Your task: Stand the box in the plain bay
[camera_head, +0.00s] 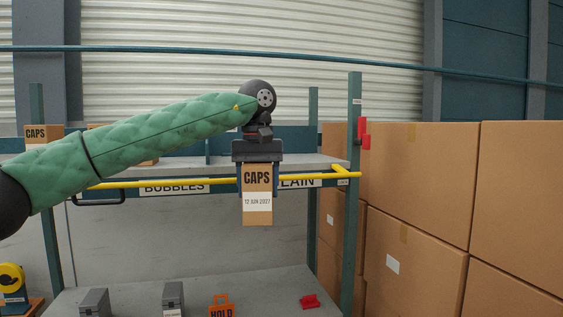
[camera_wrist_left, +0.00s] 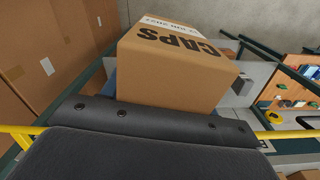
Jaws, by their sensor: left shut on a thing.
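My left gripper (camera_head: 257,182) is shut on a brown box (camera_head: 257,205) with CAPS and a date label on its front. The box hangs upright below the gripper, in front of the rack and the yellow bar. In the left wrist view the box (camera_wrist_left: 170,75) sits beyond the dark gripper body. The plain bay's label (camera_head: 300,182) is on the upper shelf's front edge, its first letter hidden by the gripper and box. The shelf top (camera_head: 305,163) right of the gripper looks bare. My right gripper is not in view.
A yellow bar (camera_head: 205,181) crosses the front of the upper shelf, by the BUBBLES label (camera_head: 172,189). Another CAPS box (camera_head: 40,135) stands at far left. An orange HOLD sign (camera_head: 221,308) is on the lower shelf. Large cartons (camera_head: 415,180) stack at right.

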